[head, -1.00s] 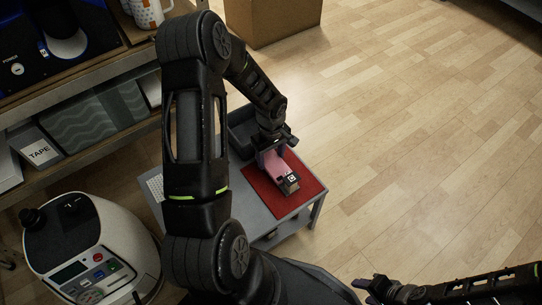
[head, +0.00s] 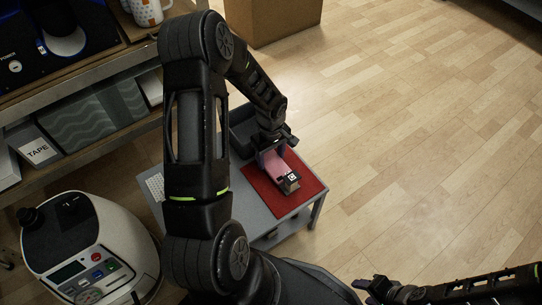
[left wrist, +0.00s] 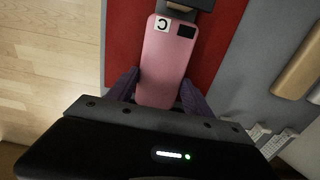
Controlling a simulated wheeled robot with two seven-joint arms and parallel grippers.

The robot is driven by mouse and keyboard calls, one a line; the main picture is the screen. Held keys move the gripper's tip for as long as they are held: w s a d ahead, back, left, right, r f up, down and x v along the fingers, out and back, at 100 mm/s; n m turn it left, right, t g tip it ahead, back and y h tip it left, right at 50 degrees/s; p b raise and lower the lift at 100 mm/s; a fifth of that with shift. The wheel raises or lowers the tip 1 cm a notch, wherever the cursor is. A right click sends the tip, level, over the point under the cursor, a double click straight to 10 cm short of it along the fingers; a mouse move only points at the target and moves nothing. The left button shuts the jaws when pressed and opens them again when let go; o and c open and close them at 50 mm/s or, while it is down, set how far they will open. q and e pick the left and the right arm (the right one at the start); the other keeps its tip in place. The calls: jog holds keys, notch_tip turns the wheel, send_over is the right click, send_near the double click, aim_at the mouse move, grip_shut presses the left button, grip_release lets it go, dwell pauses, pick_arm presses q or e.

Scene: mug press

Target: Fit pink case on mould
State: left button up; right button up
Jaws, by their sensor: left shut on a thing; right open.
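The pink case (head: 277,168) lies lengthwise over the red mat on the small table. It also shows in the left wrist view (left wrist: 167,65), with a white label marked C and a black square near its far end. My left gripper (head: 270,152) is shut on the case's near end, a purple finger on each side in the left wrist view (left wrist: 160,96). A dark block (head: 291,184), perhaps part of the mould, is at the case's far end. I cannot tell how the case sits on the mould, which is largely hidden. My right gripper (head: 372,289) is open and empty, away from the table.
The red mat (head: 311,187) lies on the grey table (head: 245,206). A dark tray (head: 240,135) is behind my left gripper. A white machine (head: 90,235) and a loaded shelf (head: 80,165) stand at left. The floor at right is clear.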

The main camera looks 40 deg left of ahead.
aim_at(271, 160)
pick_arm(q)
jog(key=shift+f, duration=0.2)
jog(key=o, duration=1.1)
jog(key=shift+c, duration=0.2)
jog(key=shift+r, duration=0.3)
notch_tip(271, 160, up, 5)
jog(key=p, duration=0.3)
jog(key=shift+r+p, duration=0.1)
jog(key=shift+p, duration=0.3)
notch_tip(271, 160, up, 5)
jog(key=p, duration=0.3)
jog(key=shift+r+p, duration=0.15)
jog(key=shift+p, duration=0.15)
